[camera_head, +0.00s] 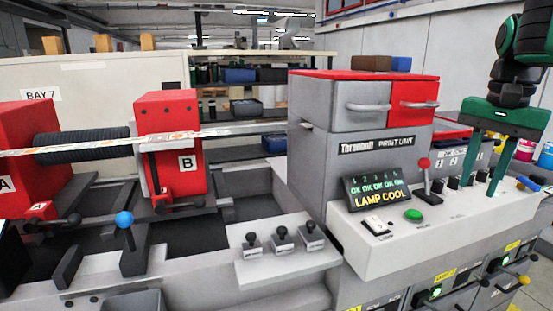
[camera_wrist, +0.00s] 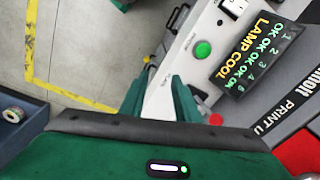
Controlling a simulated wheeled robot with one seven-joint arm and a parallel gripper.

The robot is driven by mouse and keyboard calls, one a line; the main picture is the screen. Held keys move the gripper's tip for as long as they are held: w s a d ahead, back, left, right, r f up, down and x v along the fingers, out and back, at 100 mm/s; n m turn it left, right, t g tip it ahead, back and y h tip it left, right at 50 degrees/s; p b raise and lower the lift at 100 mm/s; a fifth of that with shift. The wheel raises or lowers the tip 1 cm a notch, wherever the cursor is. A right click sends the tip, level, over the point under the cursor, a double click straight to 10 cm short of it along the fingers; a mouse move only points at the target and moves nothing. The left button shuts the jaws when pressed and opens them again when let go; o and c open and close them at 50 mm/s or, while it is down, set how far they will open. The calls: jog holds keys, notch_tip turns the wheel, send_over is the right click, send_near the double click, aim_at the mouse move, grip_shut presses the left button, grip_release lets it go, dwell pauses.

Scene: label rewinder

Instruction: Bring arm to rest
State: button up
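My gripper (camera_head: 482,186) hangs at the right of the head view, its green fingers pointing down over the right end of the light grey control panel (camera_head: 380,254). The fingers are apart with nothing between them. In the wrist view my gripper (camera_wrist: 157,84) also shows two separate green fingers, with the panel edge beyond them. The fingers overlap the black knobs (camera_head: 453,183) in the head view; I cannot tell whether they touch anything.
Left of my gripper are a red-knobbed lever (camera_head: 424,164), a green button (camera_head: 413,215) and a display (camera_head: 377,192) reading "LAMP COOL". The print unit (camera_head: 345,103) stands behind. A blue-knobbed lever (camera_head: 124,220) is far left. Open floor (camera_wrist: 85,45) shows beside the panel.

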jog(key=s+f+n, duration=0.4)
jog(key=s+f, duration=1.6)
jog(key=f, duration=0.1)
jog(key=shift+d+f+g, duration=0.25)
jog(key=shift+d+g, duration=0.1)
jog(key=shift+g, duration=0.05)
jog(key=shift+a, duration=0.1)
